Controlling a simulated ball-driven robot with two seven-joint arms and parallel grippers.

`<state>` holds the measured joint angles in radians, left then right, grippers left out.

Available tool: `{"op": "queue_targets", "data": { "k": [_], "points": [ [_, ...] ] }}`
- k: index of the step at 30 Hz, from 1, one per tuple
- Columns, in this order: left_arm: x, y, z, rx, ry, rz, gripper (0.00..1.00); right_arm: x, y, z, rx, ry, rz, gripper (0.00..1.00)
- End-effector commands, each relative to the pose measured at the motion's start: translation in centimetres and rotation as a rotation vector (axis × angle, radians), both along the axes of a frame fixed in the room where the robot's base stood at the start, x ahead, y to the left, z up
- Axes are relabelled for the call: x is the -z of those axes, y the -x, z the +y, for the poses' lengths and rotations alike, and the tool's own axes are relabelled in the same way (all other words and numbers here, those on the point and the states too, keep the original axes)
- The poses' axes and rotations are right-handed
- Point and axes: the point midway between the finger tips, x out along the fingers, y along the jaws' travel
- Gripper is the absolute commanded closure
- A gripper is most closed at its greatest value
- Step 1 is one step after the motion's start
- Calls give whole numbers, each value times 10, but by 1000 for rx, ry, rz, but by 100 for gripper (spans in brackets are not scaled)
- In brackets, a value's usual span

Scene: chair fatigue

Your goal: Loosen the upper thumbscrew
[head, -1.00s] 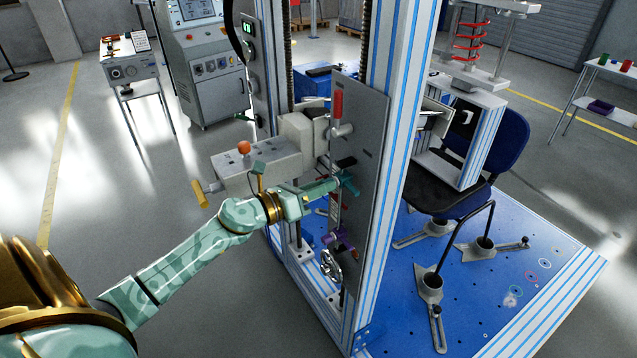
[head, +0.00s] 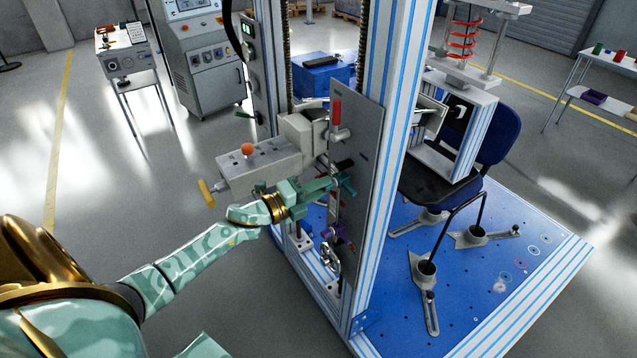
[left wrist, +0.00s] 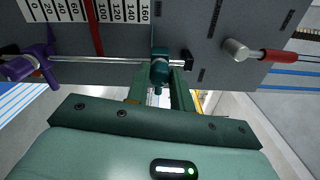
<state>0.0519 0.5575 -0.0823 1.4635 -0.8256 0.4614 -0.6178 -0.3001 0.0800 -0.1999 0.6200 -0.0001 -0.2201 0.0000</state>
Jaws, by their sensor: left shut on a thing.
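The upper thumbscrew (left wrist: 160,70) is a dark teal knob on a teal clamp, set on a thin metal rod (left wrist: 105,59) along the grey plate. My left gripper (left wrist: 159,92) has one finger on each side of the knob and is shut on it. In the head view my left gripper (head: 335,185) reaches the rod from the left, and its fingers largely hide the knob. A purple lower clamp (head: 338,231) sits further down the rod; it also shows at the left of the left wrist view (left wrist: 35,62). My right gripper is not in view.
A red-handled lever (head: 337,115) stands above on the plate (head: 362,130). A grey box (head: 262,167) with an orange ball knob lies left of the plate. A handwheel (head: 329,257) is below. A white-and-blue post (head: 385,190) rises just right.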

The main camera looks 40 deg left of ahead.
Motion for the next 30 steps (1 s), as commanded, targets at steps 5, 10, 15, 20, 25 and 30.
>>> {"op": "queue_targets", "data": {
  "k": [5, 10, 15, 20, 25, 30],
  "points": [
    [-3, 0, 1, -2, 154, 64, 100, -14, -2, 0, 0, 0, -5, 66],
    [-2, 0, 1, -2, 301, 125, 100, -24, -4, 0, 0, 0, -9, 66],
    [-1, 0, 1, -2, 439, 184, 100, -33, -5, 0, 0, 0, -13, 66],
    [-1, 0, 1, -2, 550, 228, 100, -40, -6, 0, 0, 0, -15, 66],
    [0, 0, 1, -2, 635, 263, 100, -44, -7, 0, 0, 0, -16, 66],
    [1, 0, 0, -2, 690, 287, 100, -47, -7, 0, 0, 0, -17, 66]
  ]
}}
